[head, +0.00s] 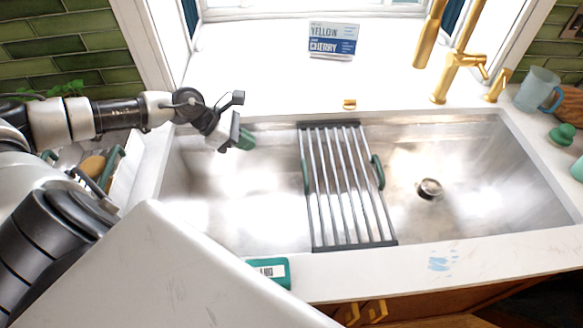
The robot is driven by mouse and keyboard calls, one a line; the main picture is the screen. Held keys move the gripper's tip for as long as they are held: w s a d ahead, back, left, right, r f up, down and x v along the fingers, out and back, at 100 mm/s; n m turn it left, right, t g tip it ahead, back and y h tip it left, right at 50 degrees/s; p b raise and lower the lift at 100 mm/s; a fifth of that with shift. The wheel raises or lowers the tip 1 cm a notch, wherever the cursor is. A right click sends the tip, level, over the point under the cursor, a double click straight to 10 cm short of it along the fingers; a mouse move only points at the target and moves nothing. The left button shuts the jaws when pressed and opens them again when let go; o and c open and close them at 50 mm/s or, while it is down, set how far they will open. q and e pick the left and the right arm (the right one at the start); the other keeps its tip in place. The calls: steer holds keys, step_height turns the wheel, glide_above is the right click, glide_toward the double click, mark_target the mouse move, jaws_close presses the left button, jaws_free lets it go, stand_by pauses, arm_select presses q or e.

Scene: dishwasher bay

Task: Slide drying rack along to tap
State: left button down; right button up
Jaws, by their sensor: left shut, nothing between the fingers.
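The drying rack (341,190), silver bars with dark end strips, lies across the steel sink (240,215) from the back rim to the front rim, around the middle. The gold tap (452,75) stands behind the sink, to the right of the rack. My left gripper (244,140) is over the back left part of the sink, left of the rack and apart from it. It is shut and empty. My right gripper is not in view.
A yellow-and-cherry sign (334,40) stands on the back ledge. A blue mug (538,89) and green items (562,134) are at the right. A teal item (268,271) lies on the front rim. The sink right of the rack is clear except for the drain (429,188).

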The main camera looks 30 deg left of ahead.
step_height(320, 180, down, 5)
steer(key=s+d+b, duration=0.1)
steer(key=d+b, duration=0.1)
steer(key=b, duration=0.2)
arm_select(q)
steer(key=p+x, duration=0.5)
steer(key=x, duration=1.1)
steer(key=shift+f, duration=0.2)
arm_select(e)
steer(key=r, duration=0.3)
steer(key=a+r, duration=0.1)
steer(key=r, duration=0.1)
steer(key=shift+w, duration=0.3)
arm_select(q)
steer(key=shift+s, duration=0.1)
